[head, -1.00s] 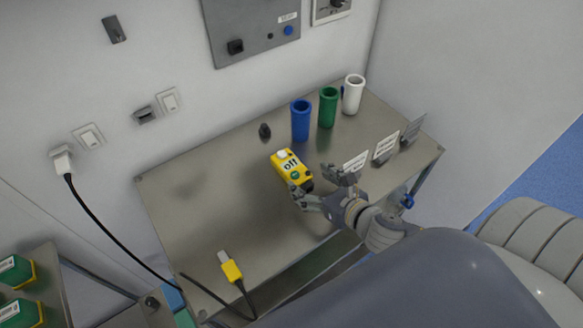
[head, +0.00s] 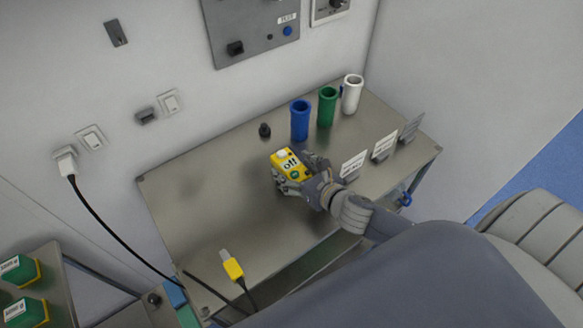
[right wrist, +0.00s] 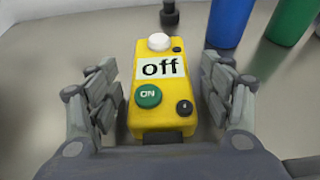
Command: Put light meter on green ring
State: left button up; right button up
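The yellow light meter (head: 290,166) sits on the metal table, with a white dome on top, an "off" display and a green ON button. My right gripper (head: 295,182) is at it. In the right wrist view the light meter (right wrist: 160,92) lies between the two open fingers of the gripper (right wrist: 166,100), with gaps on both sides. The green ring (head: 327,107) appears to be the green cylinder's rim, standing between a blue and a white cylinder; no other green ring shows. My left gripper is not in view.
The blue cylinder (head: 300,120) and white cylinder (head: 352,94) stand at the table's back. A small black knob (head: 264,130) is near them. Label stands (head: 384,146) line the right side. A yellow plug (head: 232,266) with cable lies front left. The table's (head: 200,200) left part is clear.

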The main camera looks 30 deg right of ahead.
aim_at(294, 169)
jog(key=c, duration=1.3)
jog(key=shift+r, duration=0.1)
jog(key=shift+w+r, duration=0.1)
jog(key=shift+r, duration=0.45)
notch_tip(294, 169, up, 2)
jog(key=shift+r, duration=0.1)
jog(key=s+a+b, duration=0.1)
jog(key=s, duration=0.3)
jog(key=s+a+b, duration=0.1)
jog(key=s, duration=0.4)
jog(key=s+a+r+b, duration=0.1)
jog(key=s, duration=0.4)
jog(key=shift+s+r+b, duration=0.1)
jog(key=shift+b, duration=0.25)
jog(key=shift+s+a+r, duration=0.15)
jog(key=shift+s+r, duration=0.05)
jog(key=shift+s, duration=0.55)
